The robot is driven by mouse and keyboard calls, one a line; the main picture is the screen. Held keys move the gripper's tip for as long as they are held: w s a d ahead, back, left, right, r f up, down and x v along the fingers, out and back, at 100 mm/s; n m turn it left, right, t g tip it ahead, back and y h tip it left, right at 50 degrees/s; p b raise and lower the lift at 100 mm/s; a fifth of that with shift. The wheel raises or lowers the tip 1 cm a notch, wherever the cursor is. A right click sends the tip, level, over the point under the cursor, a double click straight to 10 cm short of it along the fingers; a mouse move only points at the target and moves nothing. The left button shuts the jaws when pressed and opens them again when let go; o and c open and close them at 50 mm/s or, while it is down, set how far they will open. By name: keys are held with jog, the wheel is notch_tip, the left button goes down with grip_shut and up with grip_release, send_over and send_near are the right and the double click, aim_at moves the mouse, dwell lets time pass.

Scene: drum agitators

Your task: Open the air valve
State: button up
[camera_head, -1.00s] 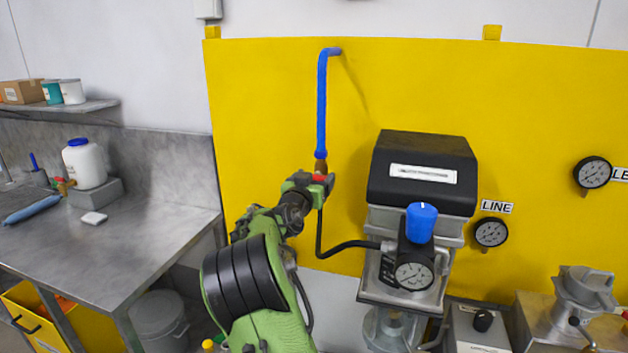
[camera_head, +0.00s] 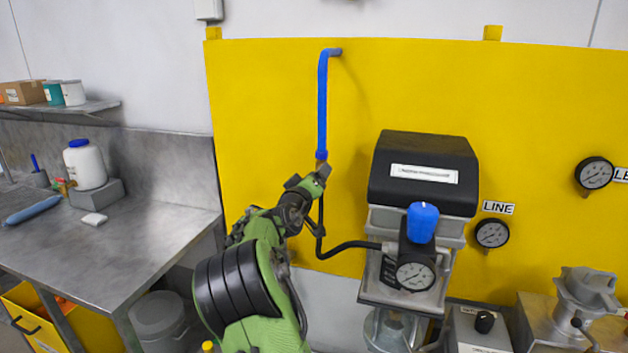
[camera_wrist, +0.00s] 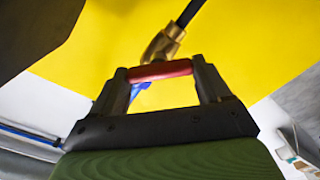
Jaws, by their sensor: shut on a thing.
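The air valve has a brass body (camera_wrist: 163,44) with a red lever (camera_wrist: 160,71), seen in the wrist view. My gripper (camera_wrist: 160,67) is shut on the red lever, a dark finger at each end of it. In the head view my gripper (camera_head: 319,175) is at the lower end of the blue air pipe (camera_head: 322,105) and hides the lever. A little brass (camera_head: 321,162) shows just above the gripper. A black hose (camera_head: 350,246) hangs from behind the gripper and runs right to the regulator with a blue knob (camera_head: 422,222).
A black-topped machine (camera_head: 422,170) stands close to the right of my gripper. The yellow panel (camera_head: 262,110) lies behind it. A steel bench (camera_head: 130,245) with a white bottle (camera_head: 85,164) is at the left. A LINE gauge (camera_head: 492,233) is on the panel.

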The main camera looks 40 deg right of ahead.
jog(key=n+p, duration=0.3)
jog(key=n, duration=0.5)
jog(key=shift+w+f+n, duration=0.1)
jog(key=shift+f+n, duration=0.05)
jog(key=shift+n, duration=0.15)
jog(key=shift+f, duration=0.1)
dwell(0.4)
jog(key=o, duration=1)
jog(key=shift+a, duration=0.1)
jog(key=b+v, duration=0.2)
jog(key=v, duration=1.3)
jog(key=shift+s+a+b, duration=0.25)
jog(key=shift+a+b, duration=0.1)
